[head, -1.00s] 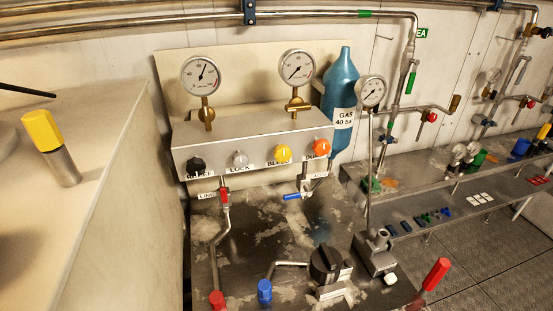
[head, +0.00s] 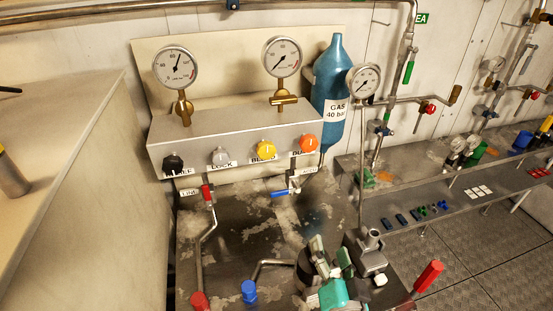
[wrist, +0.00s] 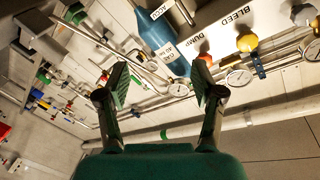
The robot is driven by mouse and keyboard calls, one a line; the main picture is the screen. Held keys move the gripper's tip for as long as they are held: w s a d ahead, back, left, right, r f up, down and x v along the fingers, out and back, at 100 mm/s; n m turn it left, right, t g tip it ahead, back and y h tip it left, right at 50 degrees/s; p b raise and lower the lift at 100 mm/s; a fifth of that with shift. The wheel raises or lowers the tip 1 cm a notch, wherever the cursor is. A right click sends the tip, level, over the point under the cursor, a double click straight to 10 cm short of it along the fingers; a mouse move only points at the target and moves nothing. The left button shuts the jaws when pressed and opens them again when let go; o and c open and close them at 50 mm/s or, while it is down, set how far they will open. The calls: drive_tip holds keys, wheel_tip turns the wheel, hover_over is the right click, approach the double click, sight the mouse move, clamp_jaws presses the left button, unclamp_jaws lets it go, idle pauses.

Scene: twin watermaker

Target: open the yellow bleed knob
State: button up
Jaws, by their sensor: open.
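The yellow bleed knob (head: 265,149) is on the front of the grey panel box (head: 235,140), above the label BLEED. It also shows in the wrist view (wrist: 247,42), at upper right beyond the right finger. My gripper (head: 331,250) is in the lower middle of the head view, below and to the right of the knob and apart from it. In the wrist view my gripper (wrist: 160,80) has its two fingers spread wide with nothing held between them.
A black knob (head: 173,164), a grey knob (head: 221,156) and an orange knob (head: 308,143) share the panel. Gauges stand on the box. A blue gas bottle (head: 331,90) is to the right. A blue-handled valve (head: 284,193) sits below the panel.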

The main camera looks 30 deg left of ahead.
sight(267, 153)
drive_tip(key=a+r+g+y, duration=0.2)
drive_tip(key=a+r+y, duration=0.1)
drive_tip(key=a+r, duration=1)
drive_tip(key=shift+n, duration=0.4)
drive_tip(key=x, duration=1)
drive_tip(key=shift+w, duration=0.15)
drive_tip(key=c, duration=1.1)
